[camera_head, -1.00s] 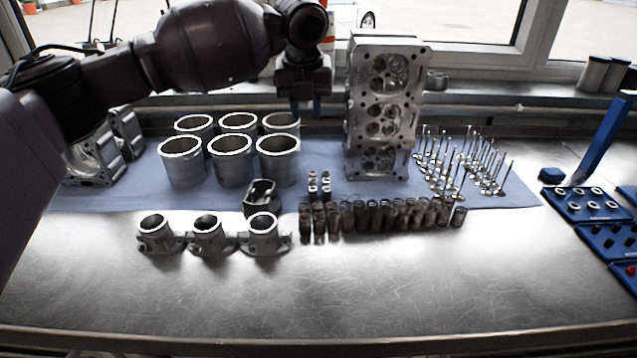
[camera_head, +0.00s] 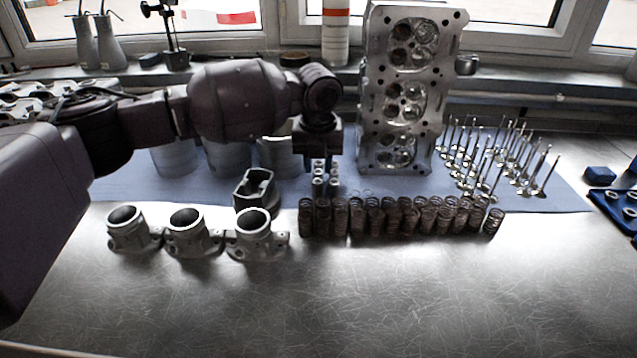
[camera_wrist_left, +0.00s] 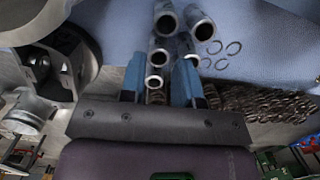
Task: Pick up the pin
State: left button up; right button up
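Several hollow metal pins (camera_head: 335,182) stand as a small cluster on the front part of the blue mat, just behind the springs. My left gripper (camera_head: 320,160) is directly above and behind them, pointing down. In the left wrist view its two blue fingers (camera_wrist_left: 160,80) are apart. Some pins (camera_wrist_left: 154,84) show in the gap between the fingers, and longer pin tubes (camera_wrist_left: 200,26) show beyond the fingertips. I cannot tell whether a finger touches a pin. My right gripper is not in view.
Springs (camera_head: 400,215) stand in rows just in front and right of the pins. A grey housing (camera_head: 256,190) and several flanged parts (camera_head: 184,234) stand to the left. The cylinder head (camera_head: 408,90) rises behind, valves (camera_head: 500,165) to the right. The front of the bench is clear.

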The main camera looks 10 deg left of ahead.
aim_at(318, 172)
pick_arm(q)
jog(key=f, duration=0.2)
jog(key=f+b, duration=0.1)
jog(key=f, duration=0.3)
jog(key=shift+w+a+f, duration=0.2)
jog(key=shift+w, duration=0.15)
jog(key=shift+s+d+r, duration=0.1)
jog(key=shift+r, duration=0.25)
jog(key=c, duration=0.5)
jog(key=shift+r, duration=0.25)
grip_shut()
